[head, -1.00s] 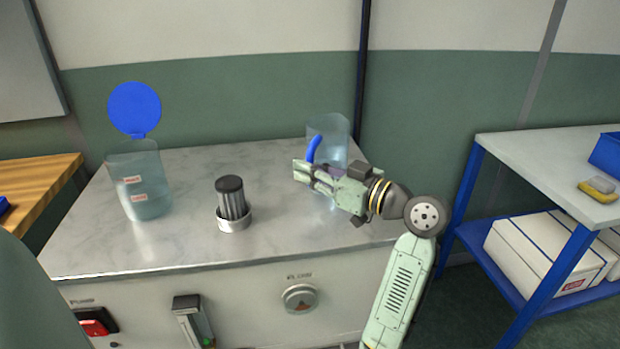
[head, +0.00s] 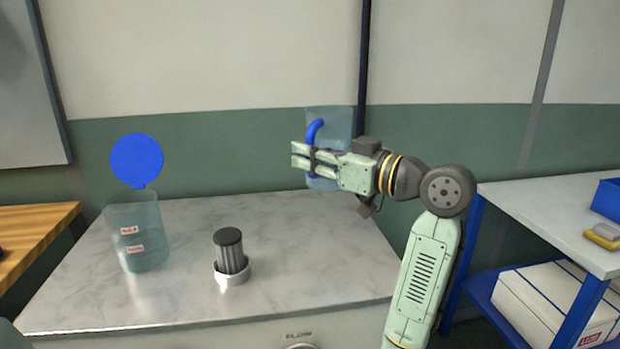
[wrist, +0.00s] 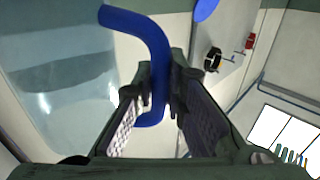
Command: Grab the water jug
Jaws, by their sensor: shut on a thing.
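The water jug (head: 341,122) is a clear bluish container with a curved blue handle (head: 316,130), at the back right of the marble-topped counter. My gripper (head: 308,160) is shut on the handle, in front of the jug, and hides part of its body. The jug appears upright and raised to about the counter's back edge or above. In the wrist view the blue handle (wrist: 155,60) passes between my two fingers, and the clear jug wall (wrist: 65,85) fills the left side.
A clear container (head: 137,245) with a round blue lid (head: 136,160) standing open is at the counter's left. A metal burner-like cylinder (head: 231,255) stands at the middle front. A blue-framed table (head: 540,205) stands at the right. The counter's right part (head: 310,240) is clear.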

